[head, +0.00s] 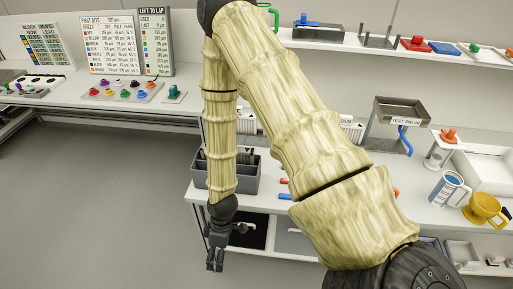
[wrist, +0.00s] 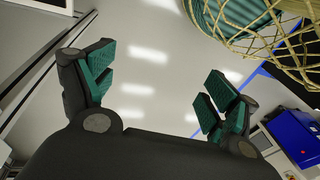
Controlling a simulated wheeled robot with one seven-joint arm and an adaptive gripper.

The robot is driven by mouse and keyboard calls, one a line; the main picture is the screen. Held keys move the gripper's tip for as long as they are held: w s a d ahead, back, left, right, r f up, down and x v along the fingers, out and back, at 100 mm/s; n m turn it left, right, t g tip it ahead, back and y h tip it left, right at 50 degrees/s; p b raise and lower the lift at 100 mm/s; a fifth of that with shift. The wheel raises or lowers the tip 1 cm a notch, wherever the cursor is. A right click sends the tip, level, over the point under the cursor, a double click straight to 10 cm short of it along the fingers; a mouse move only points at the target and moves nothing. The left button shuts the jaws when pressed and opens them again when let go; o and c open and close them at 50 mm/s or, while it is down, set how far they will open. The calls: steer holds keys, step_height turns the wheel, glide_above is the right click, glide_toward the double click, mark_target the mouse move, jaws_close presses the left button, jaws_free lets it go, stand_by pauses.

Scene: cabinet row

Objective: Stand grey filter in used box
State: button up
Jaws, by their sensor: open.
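My gripper (head: 215,260) hangs low in front of the counter in the head view, pointing down. In the wrist view its two teal-padded fingers (wrist: 155,92) are wide apart with only pale floor between them. I cannot pick out the grey filter in either view. No box with a readable "used" label shows. A grey open box (head: 246,182) stands on the counter just behind my forearm, with dark upright shapes inside. My arm hides part of this box, and I cannot tell whether it is the used box.
The counter (head: 330,212) carries a test stand (head: 401,110), a blue-and-white mug (head: 447,188) and a yellow cup (head: 484,208). A side counter holds coloured knobs and sign boards (head: 108,45). Floor at left is clear.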

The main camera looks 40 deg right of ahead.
steer(key=s+d+f+m+h, duration=0.1)
steer(key=s+f+m, duration=0.2)
steer(key=s, duration=0.5)
steer(key=s+d+f+m+h, duration=0.1)
steer(key=s+f+m, duration=0.2)
steer(key=s+m, duration=0.3)
steer(key=s, duration=0.3)
steer(key=shift+t+h, duration=0.3)
steer(key=shift+h, duration=0.1)
